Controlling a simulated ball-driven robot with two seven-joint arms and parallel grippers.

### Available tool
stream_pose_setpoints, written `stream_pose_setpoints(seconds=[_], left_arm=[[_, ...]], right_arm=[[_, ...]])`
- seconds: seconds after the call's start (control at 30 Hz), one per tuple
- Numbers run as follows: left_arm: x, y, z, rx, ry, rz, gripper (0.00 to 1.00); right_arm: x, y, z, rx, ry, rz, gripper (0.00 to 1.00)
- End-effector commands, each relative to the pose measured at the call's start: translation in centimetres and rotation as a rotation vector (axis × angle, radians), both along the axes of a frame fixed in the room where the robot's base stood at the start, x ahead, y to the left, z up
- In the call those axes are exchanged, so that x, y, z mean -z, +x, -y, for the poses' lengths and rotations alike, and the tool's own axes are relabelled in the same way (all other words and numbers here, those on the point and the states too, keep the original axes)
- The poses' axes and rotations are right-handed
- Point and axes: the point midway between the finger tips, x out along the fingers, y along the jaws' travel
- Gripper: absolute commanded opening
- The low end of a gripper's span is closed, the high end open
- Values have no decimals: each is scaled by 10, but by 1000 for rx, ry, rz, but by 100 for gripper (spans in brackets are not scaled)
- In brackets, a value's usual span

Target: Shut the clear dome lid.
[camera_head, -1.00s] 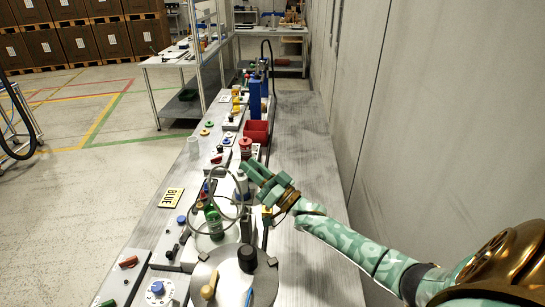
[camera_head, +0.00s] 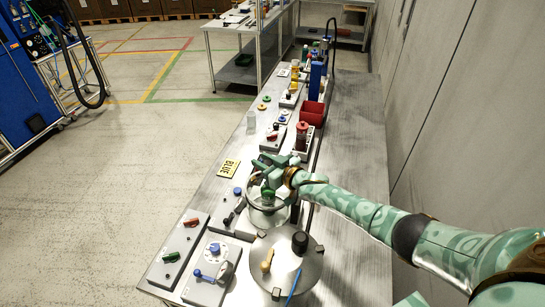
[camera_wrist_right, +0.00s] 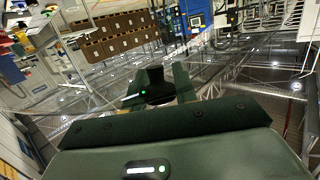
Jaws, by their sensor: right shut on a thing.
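The clear dome lid (camera_head: 263,219) sits low over a round base on the bench in the head view, and looks about level. A green object (camera_head: 268,192) shows through it. My right gripper (camera_head: 271,167) is above the dome, its arm coming in from the right. In the right wrist view, the fingers are shut on a dark knob (camera_wrist_right: 157,84), which appears to be the dome's knob. The gripper hides the dome's top and far rim, so I cannot tell whether the rim touches all round. My left gripper is not in view.
A red bin (camera_head: 312,114) stands behind. The bench's right side is bare beside the wall.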

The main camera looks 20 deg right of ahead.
Motion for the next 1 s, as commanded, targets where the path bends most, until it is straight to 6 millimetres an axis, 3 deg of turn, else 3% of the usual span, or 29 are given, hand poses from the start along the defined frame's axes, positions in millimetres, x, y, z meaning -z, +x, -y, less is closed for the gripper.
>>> stream_pose_setpoints(seconds=[0.07,0.33,0.9,0.93,1.0], left_arm=[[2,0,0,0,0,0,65],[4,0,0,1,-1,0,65],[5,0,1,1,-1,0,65],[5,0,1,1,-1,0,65],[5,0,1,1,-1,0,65]], right_arm=[[11,2,-5,1,-1,-8,0],[23,10,-13,1,-85,-73,0],[29,11,-16,1,-110,-98,0],[30,10,-16,1,-110,-98,34],[29,11,-16,1,-109,-98,49]])
